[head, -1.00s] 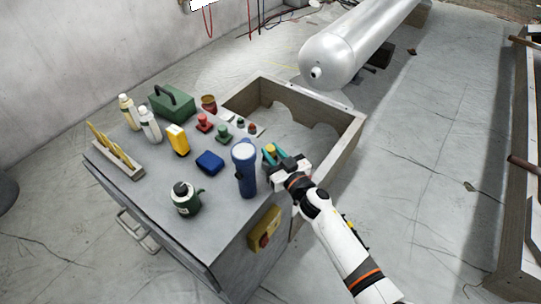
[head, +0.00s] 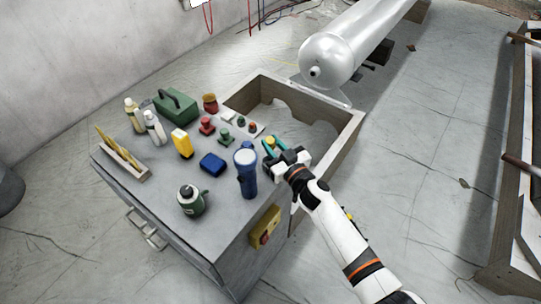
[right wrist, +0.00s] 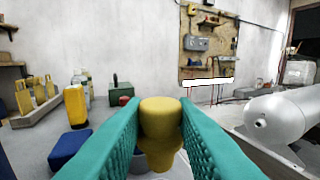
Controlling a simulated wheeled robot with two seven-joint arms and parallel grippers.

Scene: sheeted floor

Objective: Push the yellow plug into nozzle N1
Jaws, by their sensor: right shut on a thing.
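My right gripper (head: 272,148) is shut on the yellow plug (right wrist: 160,120), which sits between its two teal fingers in the right wrist view. The plug's yellow top (head: 271,140) also shows in the head view, above the table's right edge, beside the blue flashlight. A silver tank (head: 345,50) lies beyond the frame, with a small round nozzle (head: 315,71) on its near end. That nozzle also shows in the right wrist view (right wrist: 261,123), to the right of the plug and apart from it. No N1 label is readable. My left gripper is not in view.
The grey table (head: 150,195) holds a blue flashlight (head: 246,175), a green toolbox (head: 175,106), a yellow device (head: 182,143), a blue box (head: 212,163), red and green plugs and bottles. A wooden frame (head: 340,138) stands between table and tank.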

